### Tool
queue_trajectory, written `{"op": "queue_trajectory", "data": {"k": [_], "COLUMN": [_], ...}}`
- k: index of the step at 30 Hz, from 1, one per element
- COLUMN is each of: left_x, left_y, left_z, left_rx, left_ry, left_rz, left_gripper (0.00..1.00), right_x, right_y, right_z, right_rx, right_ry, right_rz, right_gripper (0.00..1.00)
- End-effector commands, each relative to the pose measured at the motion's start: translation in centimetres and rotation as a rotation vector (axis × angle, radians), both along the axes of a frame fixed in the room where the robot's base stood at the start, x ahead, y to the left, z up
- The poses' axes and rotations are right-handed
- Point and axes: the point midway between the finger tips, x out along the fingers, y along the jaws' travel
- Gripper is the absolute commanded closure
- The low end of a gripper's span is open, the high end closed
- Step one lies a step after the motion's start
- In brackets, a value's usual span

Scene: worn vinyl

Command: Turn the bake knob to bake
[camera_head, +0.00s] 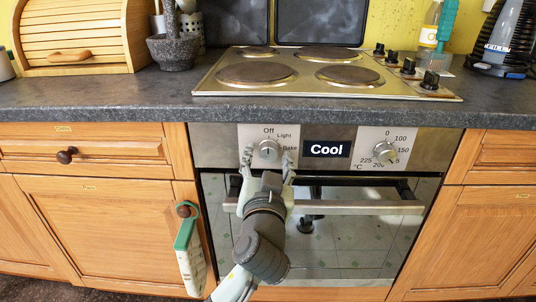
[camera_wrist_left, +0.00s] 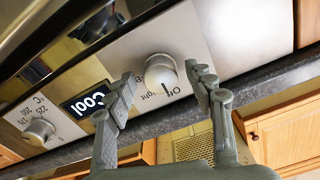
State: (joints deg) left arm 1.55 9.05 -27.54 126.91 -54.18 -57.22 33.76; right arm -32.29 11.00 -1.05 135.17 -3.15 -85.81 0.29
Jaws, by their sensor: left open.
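The bake knob (camera_head: 268,149) is a round silver knob on the left of the oven's control panel, with Off, Light and Bake printed around it. Its dark mark appears to point at Off. My left gripper (camera_head: 268,163) is open in front of the knob, one finger on each side. In the left wrist view the knob (camera_wrist_left: 160,72) sits between the spread fingertips (camera_wrist_left: 162,78). I cannot tell whether the fingers touch it. The Bake label shows beside the right finger in the head view. My right gripper is not in view.
A display (camera_head: 327,149) reading Cool and a temperature knob (camera_head: 386,152) are to the right on the panel. The oven door handle (camera_head: 360,208) runs below, near my left gripper. A cooktop (camera_head: 320,72) is above. A green-edged cloth (camera_head: 190,255) hangs on the left cabinet.

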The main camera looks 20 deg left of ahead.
Motion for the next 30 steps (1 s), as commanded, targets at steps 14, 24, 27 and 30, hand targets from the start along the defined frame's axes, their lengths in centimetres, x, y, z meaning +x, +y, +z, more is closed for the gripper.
{"op": "queue_trajectory", "data": {"k": [14,24,27,30], "left_x": [0.47,0.45,0.45,0.45], "left_y": [0.17,0.16,0.16,0.15], "left_z": [-0.05,-0.06,-0.02,0.03], "left_rx": [0.0,-0.001,0.007,0.026], "left_ry": [0.001,0.002,0.004,0.01], "left_rz": [0.0,0.001,0.001,0.001], "left_gripper": [0.63,0.96,0.96,0.96], "right_x": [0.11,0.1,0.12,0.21], "right_y": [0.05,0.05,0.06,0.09], "right_z": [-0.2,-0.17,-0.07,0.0], "right_rx": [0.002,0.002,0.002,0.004], "right_ry": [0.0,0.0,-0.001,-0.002], "right_rz": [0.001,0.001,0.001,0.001], "right_gripper": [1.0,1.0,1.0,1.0]}}
